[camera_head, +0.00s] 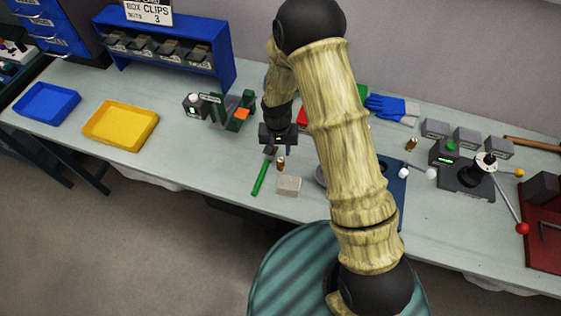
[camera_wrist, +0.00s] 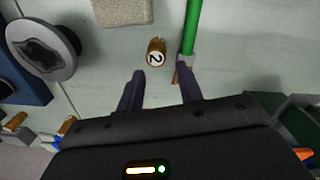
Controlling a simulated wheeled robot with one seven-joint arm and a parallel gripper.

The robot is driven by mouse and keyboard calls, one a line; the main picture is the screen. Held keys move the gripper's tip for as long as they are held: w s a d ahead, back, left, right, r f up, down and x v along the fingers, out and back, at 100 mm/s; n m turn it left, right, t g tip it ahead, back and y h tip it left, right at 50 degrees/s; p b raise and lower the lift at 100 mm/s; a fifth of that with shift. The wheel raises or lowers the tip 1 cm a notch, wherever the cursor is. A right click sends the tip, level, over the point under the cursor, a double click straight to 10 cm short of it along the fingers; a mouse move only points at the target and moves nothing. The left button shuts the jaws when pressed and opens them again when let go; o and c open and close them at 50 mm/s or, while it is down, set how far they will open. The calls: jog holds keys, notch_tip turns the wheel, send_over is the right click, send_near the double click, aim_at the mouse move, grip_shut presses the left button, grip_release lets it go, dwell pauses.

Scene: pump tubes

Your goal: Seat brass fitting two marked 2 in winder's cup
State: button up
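The brass fitting marked 2 (camera_wrist: 156,53) lies or stands on the table just beyond my fingertips in the wrist view; its 2 faces the camera. It also shows in the head view (camera_head: 281,164), below my gripper (camera_head: 279,150). My gripper (camera_wrist: 161,73) is open and empty, its two dark fingers apart, with the fitting ahead of the gap. A grey round flanged piece with a dark wavy-edged opening (camera_wrist: 42,47) sits on a blue base at left in the wrist view. My arm partly hides it in the head view. I cannot tell whether it is the winder's cup.
A green-handled tool (camera_head: 260,178) lies close beside the fitting, near my right finger in the wrist view. A grey block (camera_head: 289,185) lies nearby. Another brass piece (camera_head: 411,144) and a black device with a red-knobbed lever (camera_head: 467,180) are at right. Yellow tray (camera_head: 120,146) at left.

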aim_at(280, 158)
dwell(0.3)
jog(key=f+p, duration=0.1)
jog(key=f, duration=0.1)
jog(key=s+f+p, duration=0.1)
jog(key=f, duration=0.1)
jog(key=shift+d+f, duration=0.1)
jog(key=shift+d, duration=0.05)
jog(key=shift+w+f+p, duration=0.1)
jog(key=shift+f+p, duration=0.2)
jog(key=shift+f, duration=0.2)
grip_shut()
jog(key=shift+r, duration=0.1)
notch_tip(280, 158, up, 10)
jog(key=b, duration=0.3)
dwell(0.3)
dwell(0.4)
